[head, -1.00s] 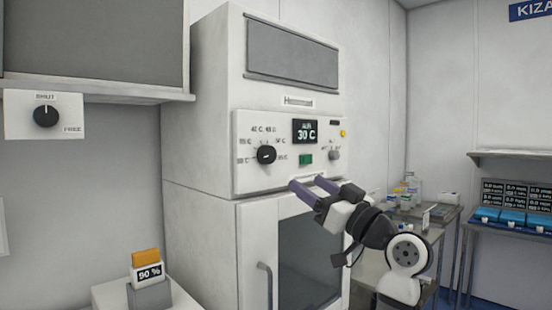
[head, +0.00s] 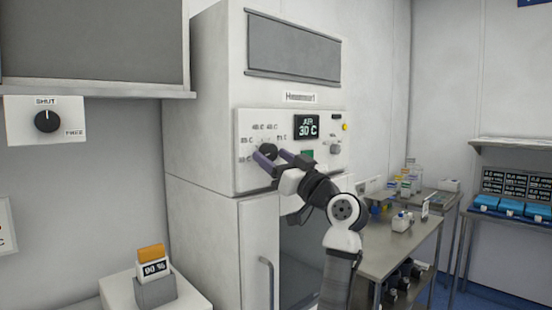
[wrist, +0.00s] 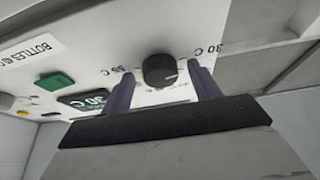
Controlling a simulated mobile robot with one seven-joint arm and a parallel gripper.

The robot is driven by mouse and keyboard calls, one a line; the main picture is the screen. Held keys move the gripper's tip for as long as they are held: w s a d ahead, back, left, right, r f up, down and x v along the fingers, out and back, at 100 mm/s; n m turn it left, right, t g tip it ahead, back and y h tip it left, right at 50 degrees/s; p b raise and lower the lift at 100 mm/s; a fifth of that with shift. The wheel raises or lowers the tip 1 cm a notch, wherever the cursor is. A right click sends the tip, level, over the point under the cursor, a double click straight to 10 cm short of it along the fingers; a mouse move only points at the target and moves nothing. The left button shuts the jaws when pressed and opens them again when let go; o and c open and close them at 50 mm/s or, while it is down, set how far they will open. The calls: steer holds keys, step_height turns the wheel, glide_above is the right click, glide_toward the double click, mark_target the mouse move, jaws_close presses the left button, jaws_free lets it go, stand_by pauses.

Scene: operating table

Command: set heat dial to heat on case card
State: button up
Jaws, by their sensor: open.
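The heat dial (head: 267,151) is a round black knob on the white control panel of a tall cabinet, with temperature marks around it. The display (head: 307,127) beside it reads 30 C. In the wrist view the dial (wrist: 160,70) has a pale pointer line aimed toward a 30 C mark. My gripper (head: 276,160) is open, its two purple-grey fingers just below and in front of the dial. In the wrist view the fingertips (wrist: 161,78) stand on either side of the knob; I cannot tell whether they touch it.
A green button (head: 307,153) and a small grey knob (head: 335,149) sit right of the dial. A SHUT/FREE dial (head: 47,121) is on the left. A steel table (head: 390,258) with bottles stands at right. The cabinet door handle (head: 266,283) projects below.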

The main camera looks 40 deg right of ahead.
steer(key=c, duration=1)
steer(key=shift+m, duration=0.3)
steer(key=m+h, duration=0.2)
steer(key=m, duration=0.1)
steer(key=m+p, duration=0.1)
steer(key=m, duration=0.1)
steer(key=shift+a+r+h, duration=0.15)
steer(key=shift+a+h, duration=0.1)
steer(key=shift+h, duration=0.15)
steer(key=shift+a+m+g+h+p, duration=0.1)
steer(key=shift+m+g+h+p, duration=0.45)
steer(key=shift+m, duration=0.75)
steer(key=shift+m+g+h+p, duration=0.25)
steer(key=shift+m+h+p, duration=0.45)
steer(key=shift+m, duration=0.9)
steer(key=o, duration=1)
steer(key=shift+s, duration=0.1)
